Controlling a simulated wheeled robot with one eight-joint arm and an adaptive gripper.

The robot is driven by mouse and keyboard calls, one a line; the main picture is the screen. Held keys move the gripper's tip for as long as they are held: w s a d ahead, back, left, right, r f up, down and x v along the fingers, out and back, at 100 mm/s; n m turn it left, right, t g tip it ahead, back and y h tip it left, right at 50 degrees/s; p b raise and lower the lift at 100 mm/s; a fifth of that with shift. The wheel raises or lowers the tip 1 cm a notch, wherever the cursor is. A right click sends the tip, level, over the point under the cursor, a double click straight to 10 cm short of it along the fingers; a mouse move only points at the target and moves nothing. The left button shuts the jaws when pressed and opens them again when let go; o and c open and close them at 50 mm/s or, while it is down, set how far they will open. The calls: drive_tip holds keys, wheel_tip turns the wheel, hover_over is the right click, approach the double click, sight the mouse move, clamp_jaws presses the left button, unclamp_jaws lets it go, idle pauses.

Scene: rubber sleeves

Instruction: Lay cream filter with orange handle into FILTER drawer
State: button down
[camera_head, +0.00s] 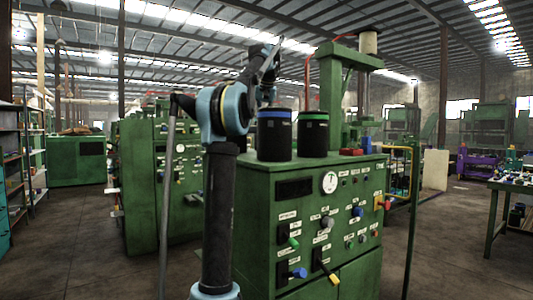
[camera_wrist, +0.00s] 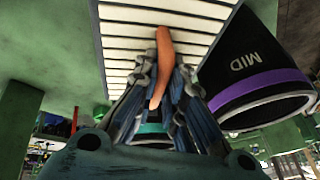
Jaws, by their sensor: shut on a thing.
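The cream filter (camera_wrist: 120,45), a slatted panel with an orange handle (camera_wrist: 163,45), fills the top middle of the wrist view. My gripper (camera_wrist: 165,80) is shut on the orange handle, with its fingers on both sides of it. The filter is not clearly visible in the head view, where my arm stands in front of the green machine (camera_head: 258,220). I cannot make out a FILTER drawer in either view; the machine's labels are too small to read.
In the wrist view, a black cylinder (camera_wrist: 250,60) marked MID with a purple band is close right of the filter. In the head view, black cylinders with a blue band (camera_head: 274,140) and a green band (camera_head: 313,140) stand on the machine. Knobs and levers stick out of its front.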

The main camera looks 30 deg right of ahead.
drive_tip(key=shift+f, duration=4.8)
drive_tip(key=shift+f, duration=0.1)
drive_tip(key=c, duration=1.7)
unclamp_jaws()
